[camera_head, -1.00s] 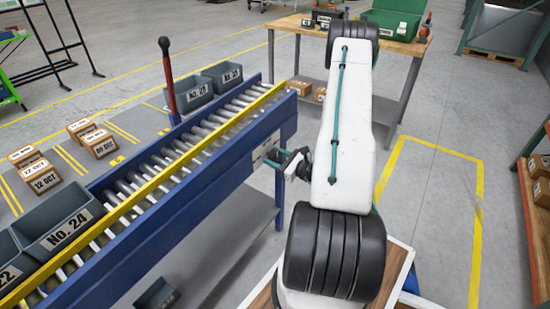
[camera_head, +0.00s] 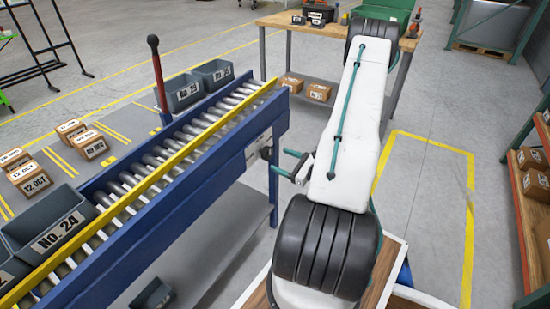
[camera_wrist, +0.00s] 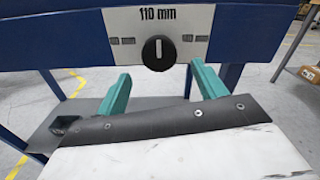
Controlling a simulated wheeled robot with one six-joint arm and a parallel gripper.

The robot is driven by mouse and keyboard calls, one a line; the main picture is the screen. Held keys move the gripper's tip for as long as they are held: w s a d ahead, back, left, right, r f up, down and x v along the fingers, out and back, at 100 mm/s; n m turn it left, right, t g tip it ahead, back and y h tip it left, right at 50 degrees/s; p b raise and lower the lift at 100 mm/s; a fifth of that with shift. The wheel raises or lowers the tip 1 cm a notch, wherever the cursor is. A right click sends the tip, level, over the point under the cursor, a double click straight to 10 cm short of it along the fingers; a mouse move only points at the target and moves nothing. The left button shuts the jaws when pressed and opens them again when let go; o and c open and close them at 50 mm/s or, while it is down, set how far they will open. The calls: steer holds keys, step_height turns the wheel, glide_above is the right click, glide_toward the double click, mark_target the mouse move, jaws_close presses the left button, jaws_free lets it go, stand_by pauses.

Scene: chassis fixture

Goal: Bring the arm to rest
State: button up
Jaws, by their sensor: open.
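My gripper (camera_head: 289,162) shows in the head view to the left of my white arm link, close to the end of the blue roller conveyor (camera_head: 190,185). In the wrist view my gripper (camera_wrist: 158,88) has its two green fingers wide apart with nothing between them. A black knob (camera_wrist: 159,53) on a white panel labelled "110 mm" (camera_wrist: 158,20) sits on the conveyor's blue frame, beyond and above the fingertips. The fingers look apart from the knob. My arm hides part of the floor and workbench.
A workbench (camera_head: 270,20) is behind my arm. A shelf with boxes (camera_head: 530,190) stands at the right. Floor between is clear.

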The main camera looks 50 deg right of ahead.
steer(key=shift+s, duration=0.45)
stand_by(0.3)
steer(key=s+a+r+n+g+y, duration=0.1)
steer(key=a+r+n+g+y, duration=0.6)
steer(key=a, duration=0.4)
steer(key=s+a+r+n+g+y, duration=0.2)
steer(key=a+r+n+g+y, duration=0.2)
steer(key=a+r+n+g, duration=0.5)
steer(key=s+a+r+n+h, duration=0.4)
steer(key=a+r+n+h, duration=0.2)
steer(key=a+r+n, duration=0.1)
steer(key=s+a+r+n+h, duration=0.4)
steer(key=a+r+n+h, duration=0.2)
steer(key=a+r+n, duration=0.2)
step_height(320, 180, up, 3)
steer(key=shift+s+f+n+g, duration=0.1)
steer(key=shift+s+n+g, duration=0.25)
steer(key=shift+n, duration=0.55)
steer(key=shift+a, duration=0.1)
